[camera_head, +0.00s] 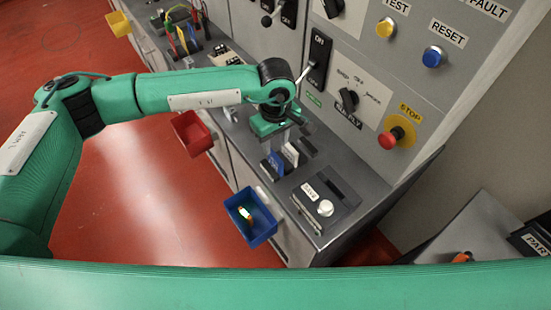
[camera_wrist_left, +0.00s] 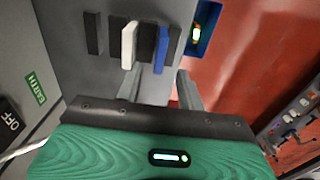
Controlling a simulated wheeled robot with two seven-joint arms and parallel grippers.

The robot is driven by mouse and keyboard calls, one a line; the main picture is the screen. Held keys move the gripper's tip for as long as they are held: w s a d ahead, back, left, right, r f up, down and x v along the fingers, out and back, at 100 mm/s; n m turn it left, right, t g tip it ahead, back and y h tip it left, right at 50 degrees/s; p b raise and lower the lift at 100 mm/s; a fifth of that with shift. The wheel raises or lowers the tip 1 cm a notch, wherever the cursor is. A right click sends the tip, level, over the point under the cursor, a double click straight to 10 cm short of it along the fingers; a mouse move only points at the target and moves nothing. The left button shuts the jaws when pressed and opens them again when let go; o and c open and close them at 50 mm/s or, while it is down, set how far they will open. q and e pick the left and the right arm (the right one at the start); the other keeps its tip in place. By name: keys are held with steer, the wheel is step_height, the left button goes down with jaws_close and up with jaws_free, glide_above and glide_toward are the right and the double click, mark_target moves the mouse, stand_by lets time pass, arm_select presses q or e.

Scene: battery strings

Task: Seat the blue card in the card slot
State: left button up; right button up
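The blue card (camera_head: 276,164) stands upright in a dark holder on the grey counter, beside a white card (camera_head: 291,154). In the left wrist view the blue card (camera_wrist_left: 161,50) is just beyond the fingertips, with the white card (camera_wrist_left: 129,46) to its left. My left gripper (camera_head: 281,140) is above the cards, pointing down. In the left wrist view its two fingers (camera_wrist_left: 160,82) are apart with nothing between them. A grey unit (camera_head: 303,206) with a label, a dark recess and a white round knob stands to the right; I cannot tell exactly where its card slot is.
A blue bin (camera_head: 235,206) with a small bright item hangs at the counter's front, and a red bin (camera_head: 185,128) hangs farther left. The upright panel behind has a red stop button (camera_head: 390,138), a black rotary switch (camera_head: 347,100) and a lever switch (camera_head: 318,58).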

mark_target(276, 156)
arm_select(q)
step_height(276, 156, down, 2)
steer(key=shift+f, duration=0.15)
steer(key=shift+f+p, duration=0.2)
steer(key=shift+p, duration=0.35)
step_height(276, 156, down, 4)
steer(key=shift+s+p, duration=0.15)
steer(key=shift+p, duration=1.1)
steer(key=shift+f, duration=0.35)
jaws_close()
